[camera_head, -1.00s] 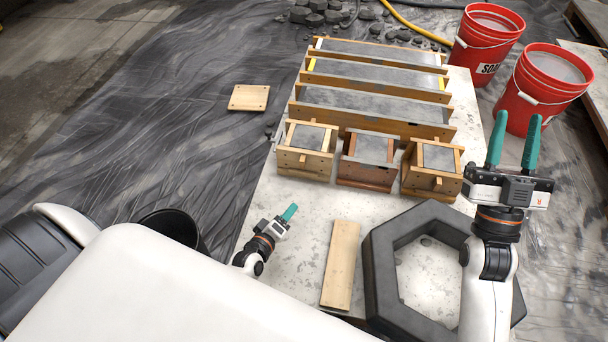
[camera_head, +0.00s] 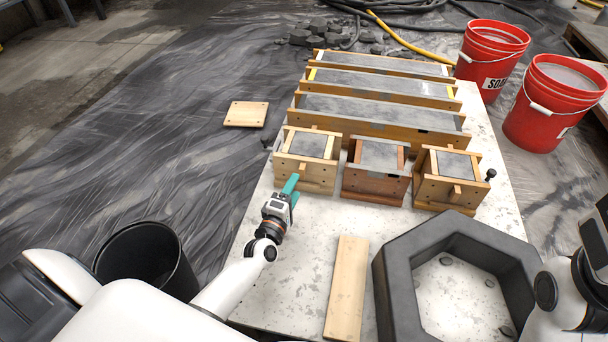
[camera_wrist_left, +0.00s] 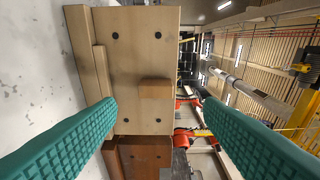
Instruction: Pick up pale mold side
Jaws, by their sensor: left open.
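The pale wooden mold (camera_head: 305,172), a box filled with grey concrete, stands at the left end of a row of three small molds. Its pale side panel (camera_wrist_left: 140,60), with dark screw heads and a small wooden block (camera_wrist_left: 155,88), fills the middle of the left wrist view. My left gripper (camera_head: 291,187) is open at the near side of this mold. In the left wrist view its teal fingers (camera_wrist_left: 158,112) stand wide apart, with the panel seen between and beyond them. I cannot tell whether they touch it. My right gripper's fingers are out of view; only part of that arm shows at the right edge.
A reddish mold (camera_head: 375,180) and another pale mold (camera_head: 445,190) stand to the right. Long molds (camera_head: 380,110) lie behind. A loose plank (camera_head: 346,290) and a dark hexagonal form (camera_head: 395,290) lie in front. A square board (camera_head: 246,114) lies on the floor sheet. Red buckets (camera_head: 540,110) stand right.

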